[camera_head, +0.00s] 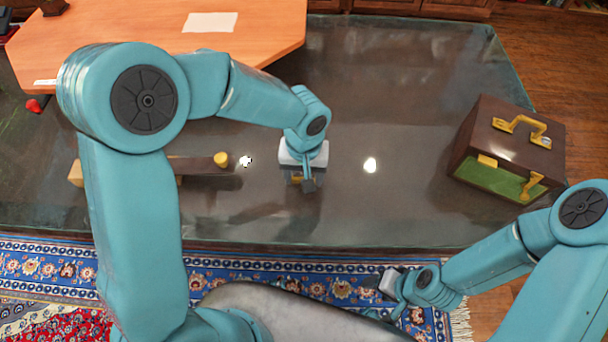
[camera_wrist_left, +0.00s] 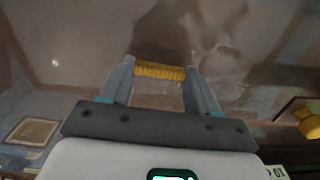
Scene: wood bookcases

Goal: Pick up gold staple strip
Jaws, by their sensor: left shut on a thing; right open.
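The gold staple strip (camera_wrist_left: 160,71) is a short, ribbed yellow bar lying crosswise between the two fingertips in the left wrist view. My left gripper (camera_wrist_left: 158,76) is shut on it, one finger at each end. In the head view my left gripper (camera_head: 304,184) points down over the middle of the dark glossy table (camera_head: 400,215); only a small yellowish bit of the strip shows there. I cannot tell whether the strip touches the table. My right gripper (camera_head: 392,290) is open and low at the front, over the rug, away from the strip.
A brown case (camera_head: 500,150) with yellow handles and a green side stands at the right. A dark bar with a yellow knob (camera_head: 221,159) lies left of my left gripper. An orange wood desk (camera_head: 120,40) holds a white sheet (camera_head: 209,22). The table's middle right is clear.

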